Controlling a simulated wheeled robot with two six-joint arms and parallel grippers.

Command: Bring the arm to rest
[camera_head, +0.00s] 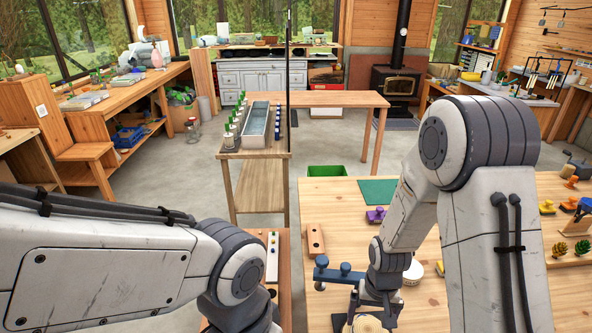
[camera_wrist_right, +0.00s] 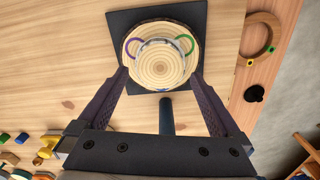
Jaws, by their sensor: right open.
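My right arm reaches down over the pale wooden table (camera_head: 420,300). My right gripper (camera_wrist_right: 160,80) is open. In the right wrist view its two dark fingers stand apart on either side of a round wood-slice piece (camera_wrist_right: 158,66), which lies on a dark square base (camera_wrist_right: 118,22). A purple loop and a green loop show at the sides of the round piece. I cannot tell whether the fingers touch it. In the head view the round wood top (camera_head: 367,323) shows at the bottom edge. My left arm (camera_head: 110,265) comes in from the left; its gripper is out of view.
A blue stand with knobs (camera_head: 338,275) is left of my right wrist. A purple block (camera_head: 376,215), a green mat (camera_head: 377,191) and a wooden block with holes (camera_head: 315,240) lie on the table. A wooden ring (camera_wrist_right: 259,35) lies beside the dark base.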

